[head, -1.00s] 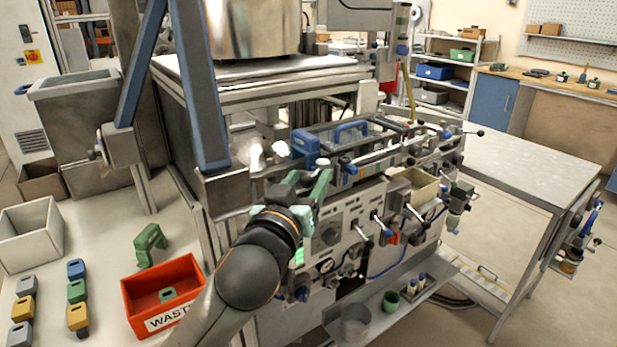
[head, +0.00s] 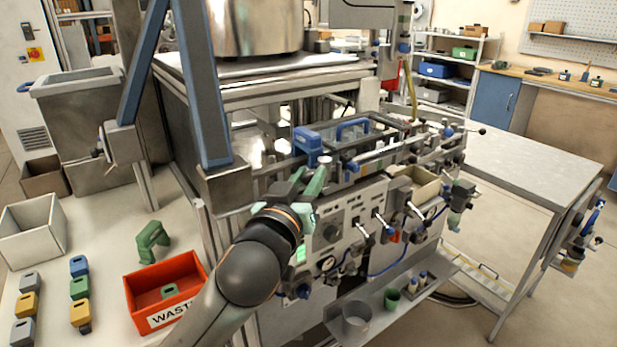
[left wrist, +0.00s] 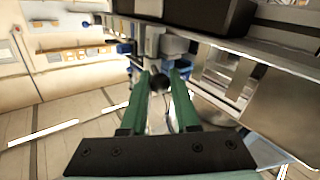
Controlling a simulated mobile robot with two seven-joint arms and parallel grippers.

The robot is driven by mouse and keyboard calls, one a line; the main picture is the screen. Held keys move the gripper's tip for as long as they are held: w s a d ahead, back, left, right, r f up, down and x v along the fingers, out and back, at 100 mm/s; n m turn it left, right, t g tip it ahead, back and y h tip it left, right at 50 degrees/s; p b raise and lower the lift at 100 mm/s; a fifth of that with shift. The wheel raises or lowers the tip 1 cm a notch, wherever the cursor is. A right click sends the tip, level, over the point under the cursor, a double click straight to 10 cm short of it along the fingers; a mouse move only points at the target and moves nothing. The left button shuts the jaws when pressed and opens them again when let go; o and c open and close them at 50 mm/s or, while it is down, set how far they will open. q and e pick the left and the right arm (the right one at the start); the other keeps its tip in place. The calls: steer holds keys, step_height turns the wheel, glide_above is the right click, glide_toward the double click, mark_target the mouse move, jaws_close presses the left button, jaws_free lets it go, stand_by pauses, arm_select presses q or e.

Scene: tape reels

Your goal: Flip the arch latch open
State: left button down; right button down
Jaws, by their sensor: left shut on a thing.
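A machine in the middle of the head view carries a low clear-topped frame with a blue arched handle (head: 352,127). A blue block-like part (head: 306,141) sits at the frame's left end, with a small grey knob (head: 324,160) below it. I cannot tell which part is the arch latch. My left gripper (head: 312,182) is just below that knob, at the machine's front edge. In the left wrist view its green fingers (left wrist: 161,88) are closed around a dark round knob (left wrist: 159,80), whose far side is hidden. My right gripper is not in view.
Levers and knobs (head: 378,222) line the machine's front panel right of my left gripper. A red waste bin (head: 190,270) and several small coloured blocks (head: 79,289) stand on the left table. A grey side table (head: 530,160) is clear at right.

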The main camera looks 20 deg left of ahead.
arm_select(q)
steer(key=shift+w+a+r+m+h+p, duration=0.1)
steer(key=shift+a+m+h+p, duration=0.25)
steer(key=shift+h+p, duration=0.25)
steer(key=shift+m+h+p, duration=0.25)
steer(key=shift+h+p, duration=0.05)
steer(key=shift+a+m+h, duration=0.15)
steer(key=shift+m+h, duration=0.15)
steer(key=shift+h, duration=0.2)
steer(key=c, duration=0.8)
jaws_free()
steer(key=shift+w, duration=0.1)
steer(key=shift+c, duration=0.2)
steer(key=shift+o, duration=0.8)
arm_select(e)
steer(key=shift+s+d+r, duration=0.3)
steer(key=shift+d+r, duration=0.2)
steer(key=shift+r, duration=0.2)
arm_select(q)
steer(key=shift+p, duration=0.3)
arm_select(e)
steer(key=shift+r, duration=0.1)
